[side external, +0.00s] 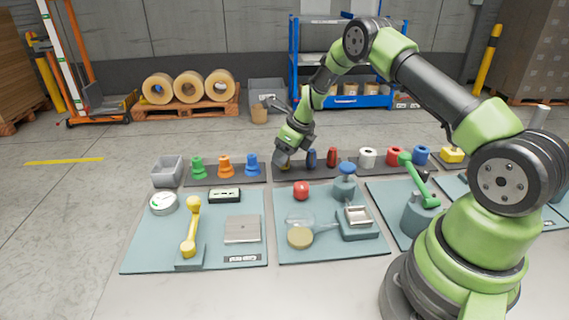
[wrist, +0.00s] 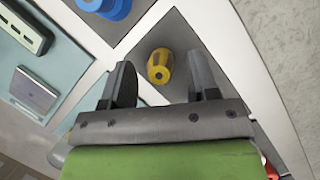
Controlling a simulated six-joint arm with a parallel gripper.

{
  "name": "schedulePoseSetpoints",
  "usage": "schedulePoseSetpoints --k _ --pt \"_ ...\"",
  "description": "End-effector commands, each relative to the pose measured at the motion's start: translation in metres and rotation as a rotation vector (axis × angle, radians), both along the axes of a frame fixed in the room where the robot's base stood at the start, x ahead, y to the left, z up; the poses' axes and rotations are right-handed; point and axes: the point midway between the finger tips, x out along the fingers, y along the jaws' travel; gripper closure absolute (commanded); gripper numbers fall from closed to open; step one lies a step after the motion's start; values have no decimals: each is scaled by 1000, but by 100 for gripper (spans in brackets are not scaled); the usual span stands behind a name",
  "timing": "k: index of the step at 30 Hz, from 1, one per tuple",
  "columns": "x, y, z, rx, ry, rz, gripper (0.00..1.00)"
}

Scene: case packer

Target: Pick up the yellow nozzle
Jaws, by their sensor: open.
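The yellow nozzle (wrist: 160,66) is a short yellow piece with dark grey patches and a dark hole in its end. It sits on a dark grey mat (wrist: 181,33). My gripper (wrist: 158,76) is open, with one finger to each side of the nozzle in the wrist view and visible gaps between. In the side external view my gripper (side external: 283,158) points down at the left end of the middle dark mat. There the nozzle is mostly hidden, with only a little yellow (side external: 285,167) showing under the fingers.
A dark blue piece (side external: 311,158) and a red piece (side external: 332,156) stand close to the right of my gripper. Green, orange and blue (side external: 252,165) cone-like pieces stand on the mat to the left.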

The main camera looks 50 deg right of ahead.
Motion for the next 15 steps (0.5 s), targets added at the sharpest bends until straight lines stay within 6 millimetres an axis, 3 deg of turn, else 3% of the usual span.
schedulePoseSetpoints --k 10,15 --pt "4 1 -9 0 0 1 45" --pt "4 1 -9 0 0 1 84"
